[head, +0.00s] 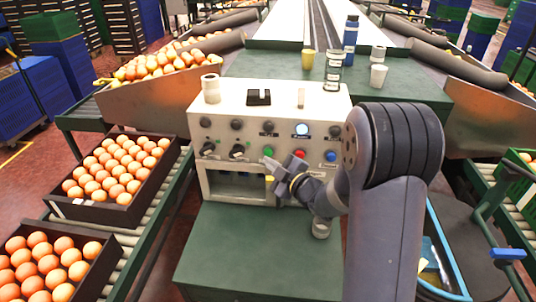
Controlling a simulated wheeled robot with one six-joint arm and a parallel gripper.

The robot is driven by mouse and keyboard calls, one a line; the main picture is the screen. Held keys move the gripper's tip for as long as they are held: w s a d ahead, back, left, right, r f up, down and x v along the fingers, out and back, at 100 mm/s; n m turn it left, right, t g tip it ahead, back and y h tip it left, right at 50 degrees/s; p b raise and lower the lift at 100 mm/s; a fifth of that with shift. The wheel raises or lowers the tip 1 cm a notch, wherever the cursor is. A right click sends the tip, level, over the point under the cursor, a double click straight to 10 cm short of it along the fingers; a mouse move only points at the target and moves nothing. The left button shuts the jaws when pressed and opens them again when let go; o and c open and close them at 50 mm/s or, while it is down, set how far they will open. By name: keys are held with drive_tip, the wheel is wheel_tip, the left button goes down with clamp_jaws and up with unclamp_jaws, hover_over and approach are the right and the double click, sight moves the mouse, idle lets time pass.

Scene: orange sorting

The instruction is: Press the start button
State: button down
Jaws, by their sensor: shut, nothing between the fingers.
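A cream control box (225,119) stands on the green bench and carries rows of knobs and buttons. A green button (268,151) is in its lower row, with a red button (299,154) and a blue button (331,156) to its right. A lit pale button (302,129) is in the upper row. The labels are too small to read, so I cannot tell which is marked start. My gripper (270,166) is shut and empty in front of the box, just below the green button in the picture. I cannot tell whether it touches the box.
A paper roll (210,88), a black item (259,97) and a clear jar (333,70) stand on top of the box. A yellow cup (308,59) and a blue bottle (350,38) are behind.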

drive_tip(key=shift+w, duration=0.15)
drive_tip(key=shift+w+d, duration=0.1)
drive_tip(key=shift+w, duration=0.2)
drive_tip(key=shift+w+d+b, duration=0.1)
drive_tip(key=shift+w+b, duration=0.3)
drive_tip(key=shift+w, duration=0.15)
idle(0.8)
idle(0.4)
drive_tip(key=shift+s+a+b, duration=0.2)
drive_tip(key=shift+s+b, duration=0.25)
drive_tip(key=shift+s, duration=0.55)
drive_tip(key=s+b, duration=0.1)
drive_tip(key=s, duration=0.1)
drive_tip(key=s+a+b, duration=0.1)
drive_tip(key=s, duration=0.2)
drive_tip(key=shift+w, duration=0.15)
idle(0.3)
